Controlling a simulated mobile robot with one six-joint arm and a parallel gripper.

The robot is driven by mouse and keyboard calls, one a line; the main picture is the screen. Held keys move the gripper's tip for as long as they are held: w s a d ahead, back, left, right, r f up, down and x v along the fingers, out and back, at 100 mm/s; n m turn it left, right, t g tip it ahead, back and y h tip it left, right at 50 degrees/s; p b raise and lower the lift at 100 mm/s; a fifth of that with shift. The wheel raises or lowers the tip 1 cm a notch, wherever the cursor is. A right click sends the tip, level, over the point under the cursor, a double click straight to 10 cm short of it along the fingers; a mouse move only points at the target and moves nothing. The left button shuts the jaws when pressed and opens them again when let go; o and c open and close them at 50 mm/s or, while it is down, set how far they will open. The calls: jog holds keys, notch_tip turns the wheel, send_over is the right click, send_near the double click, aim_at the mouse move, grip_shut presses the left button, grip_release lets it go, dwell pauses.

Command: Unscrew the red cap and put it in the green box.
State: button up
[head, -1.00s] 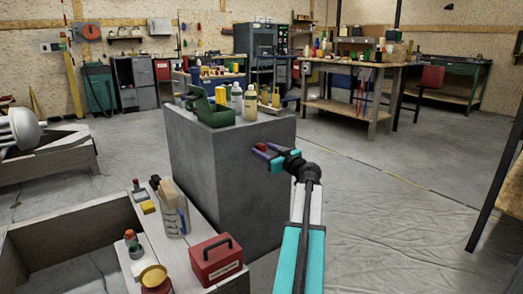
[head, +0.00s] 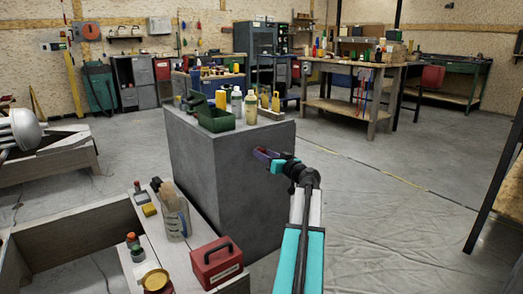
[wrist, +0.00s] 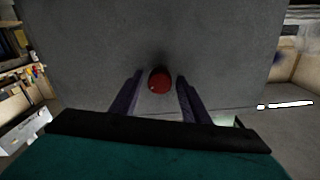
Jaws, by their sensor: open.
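The red cap (wrist: 160,79) shows in the wrist view as a round red knob against the grey face of a block. My gripper (wrist: 159,84) is open, with one purple finger on each side of the cap and a visible gap on both sides. In the head view my gripper (head: 267,155) is at the right part of the block's front face, and its fingers largely hide the cap. The green box (head: 216,121) stands open on top of the block, up and to the left of my gripper. I cannot see into it.
The grey block (head: 230,180) also bears bottles (head: 251,108) beside the green box. A red toolbox (head: 216,266) and a jug with brushes (head: 174,218) stand on a low bench at the front left. The sheeted floor to the right is clear.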

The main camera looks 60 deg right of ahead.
jog(key=m+p, duration=0.3)
jog(key=m, duration=0.1)
jog(key=shift+r, duration=0.2)
jog(key=m+p, duration=0.3)
jog(key=m, duration=0.1)
jog(key=shift+p, duration=0.35)
jog(key=m+p, duration=0.5)
jog(key=m, duration=0.1)
jog(key=shift+p, duration=0.35)
jog(key=shift+f+m+p, duration=0.2)
jog(key=shift+m+p, duration=0.2)
jog(key=shift+m, duration=0.4)
grip_shut()
jog(key=shift+f+b, duration=0.1)
jog(key=shift+b, duration=0.35)
jog(key=shift+n+b, duration=0.4)
